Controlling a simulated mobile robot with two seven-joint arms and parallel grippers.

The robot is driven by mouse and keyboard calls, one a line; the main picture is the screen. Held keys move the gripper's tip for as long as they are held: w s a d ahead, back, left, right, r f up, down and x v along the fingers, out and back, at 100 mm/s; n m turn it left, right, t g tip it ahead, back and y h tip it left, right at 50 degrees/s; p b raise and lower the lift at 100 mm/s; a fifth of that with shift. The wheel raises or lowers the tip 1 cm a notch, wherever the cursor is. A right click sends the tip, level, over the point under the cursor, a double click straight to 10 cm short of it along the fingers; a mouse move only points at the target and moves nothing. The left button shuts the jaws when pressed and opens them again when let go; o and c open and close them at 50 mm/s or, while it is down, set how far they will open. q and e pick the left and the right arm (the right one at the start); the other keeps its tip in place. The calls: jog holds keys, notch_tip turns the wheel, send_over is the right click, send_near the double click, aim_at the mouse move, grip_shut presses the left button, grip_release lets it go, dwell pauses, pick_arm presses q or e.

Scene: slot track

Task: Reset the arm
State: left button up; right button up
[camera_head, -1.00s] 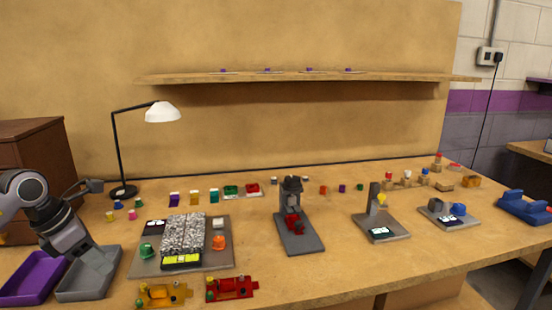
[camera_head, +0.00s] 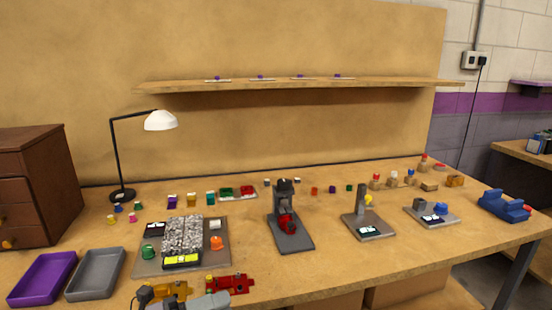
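A light grey link of my own arm (camera_head: 190,302) shows at the bottom edge, low on the left, in front of the yellow car (camera_head: 165,291) and close to the red car (camera_head: 228,284). No gripper fingers can be made out on it, so neither gripper shows. The grey tray (camera_head: 95,274) and the purple tray (camera_head: 42,279) stand side by side at the left, both apparently empty and clear of any arm.
A track board (camera_head: 142,262) with small buttons lies right of the trays. A dark press-like stand (camera_head: 290,240), a lamp stand (camera_head: 370,232) and a blue block (camera_head: 505,206) stand farther right. A desk lamp (camera_head: 160,120) and wooden drawers (camera_head: 40,180) are at the back left.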

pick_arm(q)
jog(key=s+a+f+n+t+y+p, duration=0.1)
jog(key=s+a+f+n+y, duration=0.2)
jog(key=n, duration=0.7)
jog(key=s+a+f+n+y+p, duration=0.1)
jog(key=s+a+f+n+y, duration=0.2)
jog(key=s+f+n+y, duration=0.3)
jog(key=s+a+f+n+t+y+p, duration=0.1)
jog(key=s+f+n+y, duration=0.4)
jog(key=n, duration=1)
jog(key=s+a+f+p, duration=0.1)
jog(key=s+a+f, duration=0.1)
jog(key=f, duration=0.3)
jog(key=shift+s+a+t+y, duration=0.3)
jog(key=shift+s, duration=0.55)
